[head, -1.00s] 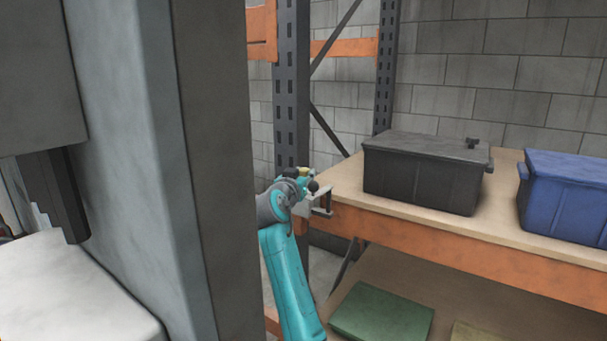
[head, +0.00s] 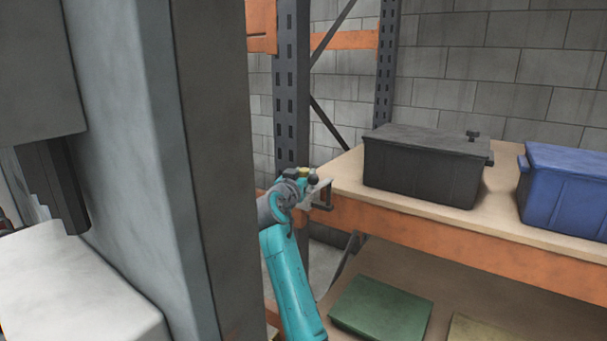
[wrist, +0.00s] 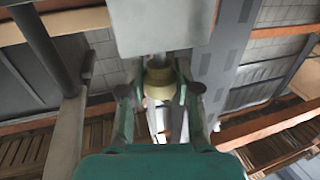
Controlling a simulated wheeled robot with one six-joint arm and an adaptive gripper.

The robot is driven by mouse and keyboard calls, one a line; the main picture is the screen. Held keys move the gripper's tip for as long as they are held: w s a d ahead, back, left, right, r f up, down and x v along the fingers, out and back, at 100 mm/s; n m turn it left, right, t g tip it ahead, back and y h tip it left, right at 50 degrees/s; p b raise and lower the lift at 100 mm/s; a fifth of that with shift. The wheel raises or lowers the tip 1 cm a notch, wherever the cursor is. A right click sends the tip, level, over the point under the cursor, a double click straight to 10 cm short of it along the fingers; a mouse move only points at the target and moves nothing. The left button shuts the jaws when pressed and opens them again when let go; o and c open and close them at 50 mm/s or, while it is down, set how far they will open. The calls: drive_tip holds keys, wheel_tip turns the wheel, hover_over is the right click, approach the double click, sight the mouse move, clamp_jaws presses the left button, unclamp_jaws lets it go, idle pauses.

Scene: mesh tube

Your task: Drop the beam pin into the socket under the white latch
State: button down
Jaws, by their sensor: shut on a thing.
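My gripper (wrist: 160,92) is shut on the beam pin, whose yellowish collar (wrist: 158,78) sits between the two fingers in the wrist view. A thin pale shank shows just above the collar. A pale, whitish plate (wrist: 160,25), perhaps the white latch, fills the top middle of the wrist view, close beyond the pin. In the head view my gripper (head: 308,181) is small, beside a grey-white bracket (head: 323,193) at the shelf's left corner. A bit of yellow (head: 303,172) shows at the gripper. The socket cannot be made out, and contact between pin and bracket cannot be told.
A grey slotted rack post (head: 291,90) stands just behind the gripper. An orange beam (head: 430,235) edges the wooden shelf, which holds a black bin (head: 425,170) and a blue bin (head: 565,190). A green flat box (head: 382,309) lies on the lower level.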

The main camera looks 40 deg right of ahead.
drive_tip(key=shift+f, duration=1)
drive_tip(key=c, duration=0.7)
unclamp_jaws()
drive_tip(key=v, duration=1.2)
